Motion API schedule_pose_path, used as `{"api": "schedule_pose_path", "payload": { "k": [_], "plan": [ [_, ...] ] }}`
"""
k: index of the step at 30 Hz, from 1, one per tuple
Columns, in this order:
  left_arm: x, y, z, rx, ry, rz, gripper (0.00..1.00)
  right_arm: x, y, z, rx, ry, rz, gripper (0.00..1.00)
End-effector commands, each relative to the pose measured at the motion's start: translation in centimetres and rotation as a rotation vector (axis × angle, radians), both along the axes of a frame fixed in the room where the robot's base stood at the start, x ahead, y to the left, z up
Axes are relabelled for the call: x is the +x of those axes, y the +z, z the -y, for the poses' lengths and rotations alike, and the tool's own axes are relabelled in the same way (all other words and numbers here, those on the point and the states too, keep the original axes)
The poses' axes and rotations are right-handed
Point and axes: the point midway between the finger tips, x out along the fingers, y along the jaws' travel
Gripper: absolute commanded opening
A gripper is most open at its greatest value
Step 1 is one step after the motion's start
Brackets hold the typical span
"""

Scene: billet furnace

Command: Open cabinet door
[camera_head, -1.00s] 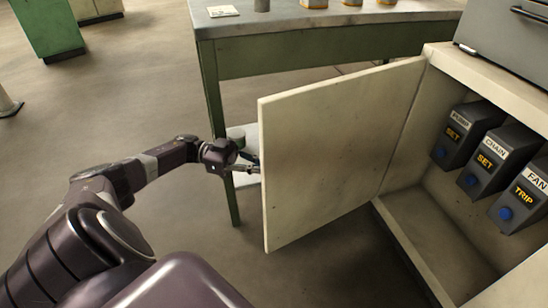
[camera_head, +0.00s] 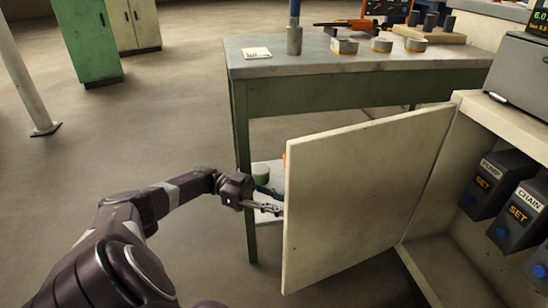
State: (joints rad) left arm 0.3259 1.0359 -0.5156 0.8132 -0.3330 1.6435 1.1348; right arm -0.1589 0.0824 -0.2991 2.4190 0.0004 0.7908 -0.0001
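The cream cabinet door (camera_head: 365,195) stands swung wide open, hinged on the cabinet (camera_head: 440,240) at the right. Inside the cabinet are dark switch boxes labelled SET and CHAIN (camera_head: 518,215), with blue buttons. My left gripper (camera_head: 270,204) is at the door's free left edge, on its outer side. Its fingertips reach to or just behind that edge, so I cannot tell whether they touch or grip it. My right gripper is not in view.
A green workbench (camera_head: 330,90) stands behind the door, with tins, a bottle and tools on top. A grey case (camera_head: 520,70) sits on the cabinet top. The floor at left is clear.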

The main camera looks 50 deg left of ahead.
Motion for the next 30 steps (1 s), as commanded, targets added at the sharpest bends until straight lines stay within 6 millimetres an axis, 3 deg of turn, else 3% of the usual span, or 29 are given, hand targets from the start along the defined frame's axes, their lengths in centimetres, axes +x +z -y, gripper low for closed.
{"api": "schedule_pose_path", "payload": {
  "k": [6,12,26,30],
  "plan": [
    [-1.2,0.0,-3.1,0.001,0.005,0.000,0.25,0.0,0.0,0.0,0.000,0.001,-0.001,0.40],
    [-1.8,-0.1,-4.5,0.002,0.002,-0.001,0.25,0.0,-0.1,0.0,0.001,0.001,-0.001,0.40],
    [-2.2,-0.1,-5.1,0.000,0.000,-0.002,0.25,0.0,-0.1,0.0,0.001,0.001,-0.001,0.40],
    [-2.1,-0.2,-4.9,0.004,0.000,-0.001,0.11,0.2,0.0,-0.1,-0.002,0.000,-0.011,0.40]
  ]
}}
